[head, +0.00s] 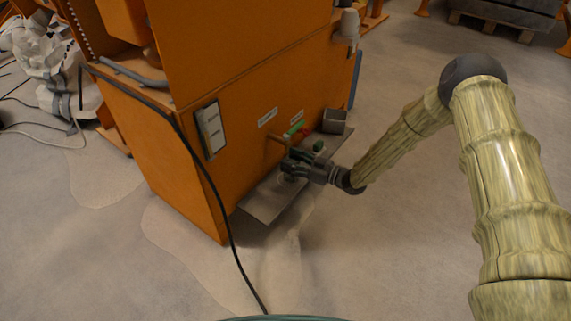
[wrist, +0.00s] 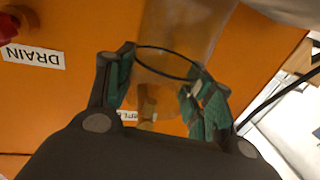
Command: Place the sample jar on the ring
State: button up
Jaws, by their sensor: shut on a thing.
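My gripper (head: 290,167) is at the front of the orange cabinet, above a grey metal shelf. In the wrist view its two green-padded fingers (wrist: 165,92) are closed on the sides of a clear sample jar (wrist: 190,30). The jar is see-through, and a dark oval line crosses it between the fingers. In the head view the jar is small and mostly hidden by my gripper. I cannot tell whether it touches the shelf. I cannot make out the ring clearly in either view.
The grey shelf (head: 262,207) juts from the orange cabinet (head: 165,150). A grey open box (head: 334,121) stands at its far end. A green-handled valve (head: 293,130) is close behind my gripper. A black cable (head: 215,190) hangs down the cabinet.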

jog(key=shift+w+a+f+b, duration=0.2)
jog(key=shift+w+a+b, duration=0.15)
jog(key=shift+a, duration=0.25)
jog(key=shift+w+a+f+b, duration=0.2)
jog(key=shift+a+b, duration=0.2)
jog(key=shift+a, duration=0.2)
jog(key=shift+d+f+b, duration=0.1)
jog(key=shift+f+b, duration=0.2)
jog(key=shift+f, duration=0.1)
jog(key=shift+f, duration=0.15)
jog(key=o, duration=1.1)
jog(key=shift+s+d+r, duration=0.1)
jog(key=shift+d+r, duration=0.1)
jog(key=shift+r, duration=0.05)
jog(key=p+v, duration=0.5)
jog(key=v, duration=0.6)
jog(key=shift+s+d, duration=0.15)
jog(key=shift+d, duration=0.1)
jog(key=shift+f, duration=0.15)
